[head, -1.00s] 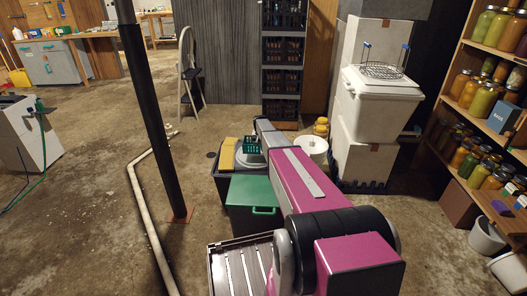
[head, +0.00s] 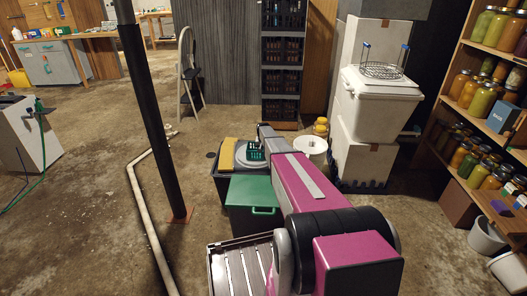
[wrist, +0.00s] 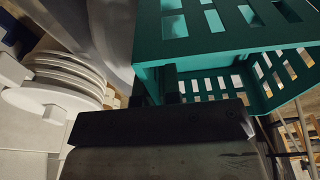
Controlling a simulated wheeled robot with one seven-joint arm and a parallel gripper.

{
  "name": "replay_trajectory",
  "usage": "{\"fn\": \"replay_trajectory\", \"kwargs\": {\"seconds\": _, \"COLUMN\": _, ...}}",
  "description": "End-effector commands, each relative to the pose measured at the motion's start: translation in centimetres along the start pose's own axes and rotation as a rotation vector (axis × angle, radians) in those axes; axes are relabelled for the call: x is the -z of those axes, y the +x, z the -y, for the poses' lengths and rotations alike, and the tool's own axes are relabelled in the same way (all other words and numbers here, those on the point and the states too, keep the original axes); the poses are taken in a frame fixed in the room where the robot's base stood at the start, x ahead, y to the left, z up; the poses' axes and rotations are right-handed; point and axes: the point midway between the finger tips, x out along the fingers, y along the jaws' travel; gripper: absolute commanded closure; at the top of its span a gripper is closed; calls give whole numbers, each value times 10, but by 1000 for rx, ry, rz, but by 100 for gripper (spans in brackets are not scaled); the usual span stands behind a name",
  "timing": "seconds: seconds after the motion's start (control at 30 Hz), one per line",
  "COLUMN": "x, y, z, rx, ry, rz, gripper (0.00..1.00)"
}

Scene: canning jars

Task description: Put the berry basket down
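The berry basket is a small dark green slotted basket. In the head view the berry basket (head: 255,150) is beyond the end of my magenta arm, over the dark bins. In the wrist view the basket (wrist: 220,50) fills the upper right, with one edge between the short dark fingers of my gripper (wrist: 165,84). My gripper looks shut on that edge. My arm hides the gripper in the head view. I cannot tell whether the basket touches anything beneath it.
A black post (head: 150,110) rises at left. Open concrete floor lies left.

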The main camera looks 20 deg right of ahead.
Motion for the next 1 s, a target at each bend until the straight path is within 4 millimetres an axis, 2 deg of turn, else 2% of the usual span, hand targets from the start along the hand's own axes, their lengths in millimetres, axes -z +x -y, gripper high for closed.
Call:
{"fn": "replay_trajectory", "kwargs": {"seconds": 0.03, "x": 0, "y": 1, "z": 0, "rx": 0, "ry": 0, "rz": 0, "gripper": 92}}
{"fn": "replay_trajectory", "kwargs": {"seconds": 0.1, "x": 0, "y": 1, "z": 0, "rx": 0, "ry": 0, "rz": 0, "gripper": 70}}
{"fn": "replay_trajectory", "kwargs": {"seconds": 0.37, "x": 0, "y": 1, "z": 0, "rx": 0, "ry": 0, "rz": 0, "gripper": 70}}
{"fn": "replay_trajectory", "kwargs": {"seconds": 0.53, "x": 0, "y": -9, "z": 0, "rx": 0, "ry": 0, "rz": -1, "gripper": 70}}
{"fn": "replay_trajectory", "kwargs": {"seconds": 0.67, "x": -1, "y": -30, "z": 0, "rx": 0, "ry": 0, "rz": -1, "gripper": 70}}
{"fn": "replay_trajectory", "kwargs": {"seconds": 1.0, "x": -1, "y": -96, "z": 0, "rx": 0, "ry": 0, "rz": -2, "gripper": 70}}
